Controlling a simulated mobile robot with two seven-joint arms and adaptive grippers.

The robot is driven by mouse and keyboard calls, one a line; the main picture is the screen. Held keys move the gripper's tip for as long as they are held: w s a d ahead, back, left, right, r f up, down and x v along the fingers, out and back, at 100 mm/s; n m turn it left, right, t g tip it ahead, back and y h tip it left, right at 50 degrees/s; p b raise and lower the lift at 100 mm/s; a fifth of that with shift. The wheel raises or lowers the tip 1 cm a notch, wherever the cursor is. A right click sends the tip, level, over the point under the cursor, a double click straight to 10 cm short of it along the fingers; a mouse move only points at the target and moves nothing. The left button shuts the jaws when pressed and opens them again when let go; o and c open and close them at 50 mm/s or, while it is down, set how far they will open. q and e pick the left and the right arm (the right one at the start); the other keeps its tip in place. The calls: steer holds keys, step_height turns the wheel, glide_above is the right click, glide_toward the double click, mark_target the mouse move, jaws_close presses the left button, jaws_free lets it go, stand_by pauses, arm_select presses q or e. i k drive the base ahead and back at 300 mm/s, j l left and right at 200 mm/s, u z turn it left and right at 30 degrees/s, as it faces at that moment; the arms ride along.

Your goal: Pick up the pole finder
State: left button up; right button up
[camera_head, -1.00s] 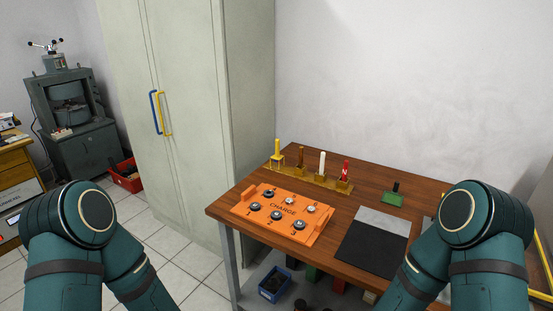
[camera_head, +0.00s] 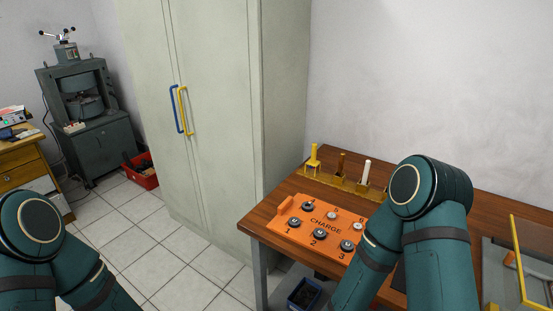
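A tool rack (camera_head: 342,183) stands at the back of the wooden bench (camera_head: 262,216). It holds a yellow upright piece (camera_head: 313,157), a brown-handled piece (camera_head: 341,163) and a white-topped piece (camera_head: 366,172). I cannot tell which piece is the pole finder. The red piece marked N, seen earlier at the rack's right end, is now behind my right arm. My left arm shows at the lower left and my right arm covers the middle of the bench. Both grippers are outside the picture.
An orange CHARGE board (camera_head: 292,216) with several round discs lies at the bench's left front. A yellow-edged frame (camera_head: 518,263) stands at the right. A tall cabinet (camera_head: 222,120) stands left of the bench. A blue bin (camera_head: 304,294) sits below.

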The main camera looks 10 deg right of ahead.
mark_target(313, 164)
steer(key=i+j+u, duration=0.4)
steer(key=i+u, duration=0.45)
steer(key=i, duration=0.15)
steer(key=i+z, duration=0.35)
steer(key=i+j+z, duration=0.2)
steer(key=z, duration=0.15)
steer(key=i+j+z, duration=0.2)
steer(key=i+z, duration=0.15)
